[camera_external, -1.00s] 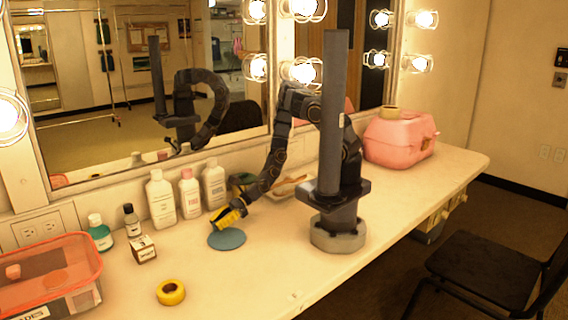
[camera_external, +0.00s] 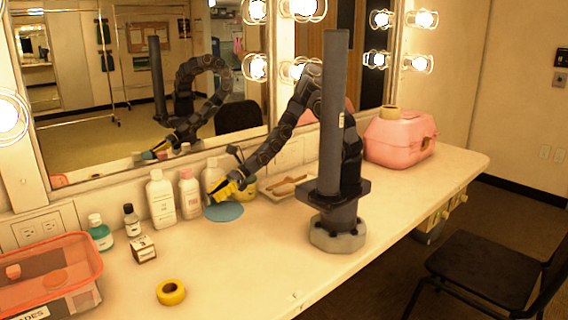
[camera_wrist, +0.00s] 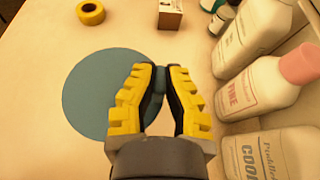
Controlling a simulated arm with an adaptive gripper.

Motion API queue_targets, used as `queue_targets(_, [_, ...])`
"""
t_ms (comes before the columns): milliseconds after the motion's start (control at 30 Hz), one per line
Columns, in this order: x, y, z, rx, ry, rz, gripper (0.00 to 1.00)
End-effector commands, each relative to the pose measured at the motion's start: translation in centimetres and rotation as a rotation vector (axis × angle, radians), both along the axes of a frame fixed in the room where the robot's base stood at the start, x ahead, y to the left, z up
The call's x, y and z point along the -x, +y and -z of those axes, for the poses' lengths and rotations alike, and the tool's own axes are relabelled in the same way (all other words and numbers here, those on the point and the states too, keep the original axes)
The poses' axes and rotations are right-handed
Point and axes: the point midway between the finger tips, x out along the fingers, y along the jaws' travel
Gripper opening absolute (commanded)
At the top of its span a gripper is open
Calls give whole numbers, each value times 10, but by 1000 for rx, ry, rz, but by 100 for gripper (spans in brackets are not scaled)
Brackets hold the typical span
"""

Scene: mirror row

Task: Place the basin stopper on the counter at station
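The basin stopper is a flat blue disc (camera_external: 223,212), in front of the bottles in the external view. In the wrist view the stopper (camera_wrist: 95,95) shows as a large round face to the left, its right edge running behind the left finger. My gripper (camera_external: 219,197) points down and left at the stopper's edge. In the wrist view my gripper's yellow fingers (camera_wrist: 159,68) are drawn in with a narrow gap, and the stopper's edge is at them. The grip itself is partly hidden. The stopper seems to be held slightly above the counter (camera_external: 240,285).
White bottles (camera_external: 161,200) and a pink-capped bottle (camera_external: 190,197) stand close behind, by the mirror. A small box (camera_external: 143,249), yellow tape roll (camera_external: 171,292) and pink bin (camera_external: 45,285) are left. A tray (camera_external: 287,190) and pink case (camera_external: 400,138) are right. The front middle counter is clear.

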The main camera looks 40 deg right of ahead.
Motion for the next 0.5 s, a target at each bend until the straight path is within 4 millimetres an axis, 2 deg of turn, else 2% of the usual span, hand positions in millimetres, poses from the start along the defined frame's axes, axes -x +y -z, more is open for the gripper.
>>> queue_targets(100, [0, 0, -7, 1, -3, -1, 0])
queue_targets(333, [-3, -3, -8, 1, -1, 8, 0])
queue_targets(433, [-14, -14, -11, 2, -4, 42, 0])
queue_targets(500, [-28, -29, -13, 6, -5, 86, 0])
